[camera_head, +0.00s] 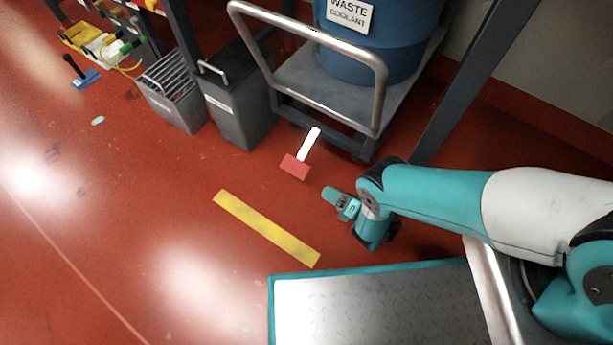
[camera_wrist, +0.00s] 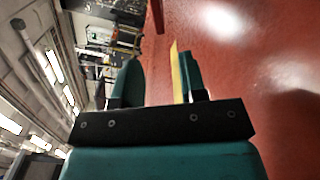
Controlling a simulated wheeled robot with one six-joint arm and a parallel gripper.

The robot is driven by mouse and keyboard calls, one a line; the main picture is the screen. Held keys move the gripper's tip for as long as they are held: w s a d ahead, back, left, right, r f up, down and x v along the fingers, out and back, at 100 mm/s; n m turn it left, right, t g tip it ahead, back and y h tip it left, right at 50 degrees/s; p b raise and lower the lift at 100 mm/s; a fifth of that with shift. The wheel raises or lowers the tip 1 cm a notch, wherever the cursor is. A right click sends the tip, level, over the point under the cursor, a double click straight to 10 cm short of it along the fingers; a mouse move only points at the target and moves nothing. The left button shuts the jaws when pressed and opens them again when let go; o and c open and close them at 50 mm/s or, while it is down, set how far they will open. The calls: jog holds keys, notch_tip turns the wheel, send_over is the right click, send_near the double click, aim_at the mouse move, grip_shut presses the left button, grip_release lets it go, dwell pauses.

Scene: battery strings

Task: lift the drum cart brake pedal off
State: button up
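The brake pedal is a red block (camera_head: 295,167) on a white lever (camera_head: 309,143). It sticks out low at the front of the drum cart (camera_head: 296,82), above the red floor. My gripper (camera_head: 335,199) is to the right of and nearer than the pedal in the head view, apart from it. In the wrist view my gripper (camera_wrist: 160,78) shows two teal fingers spread apart with nothing between them. A dark red bar (camera_wrist: 158,16) shows at the top of that view; I cannot tell for sure that it is the pedal.
The cart carries a blue drum (camera_head: 372,45) marked waste coolant and has a tall grey handle (camera_head: 381,95). Grey bins (camera_head: 238,108) stand left of it. A dark post (camera_head: 455,85) rises on the right. A yellow floor stripe (camera_head: 266,228) lies on open floor.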

aim_at(299, 173)
jog(key=b+x, duration=0.6)
jog(key=x, duration=0.4)
jog(key=shift+w+a+f+b, duration=0.15)
jog(key=shift+w+f+b, duration=0.05)
jog(key=shift+b, duration=0.1)
jog(key=shift+w+a+r+b, duration=0.25)
jog(key=shift+w+a+b, duration=0.05)
jog(key=shift+a, duration=0.15)
grip_shut()
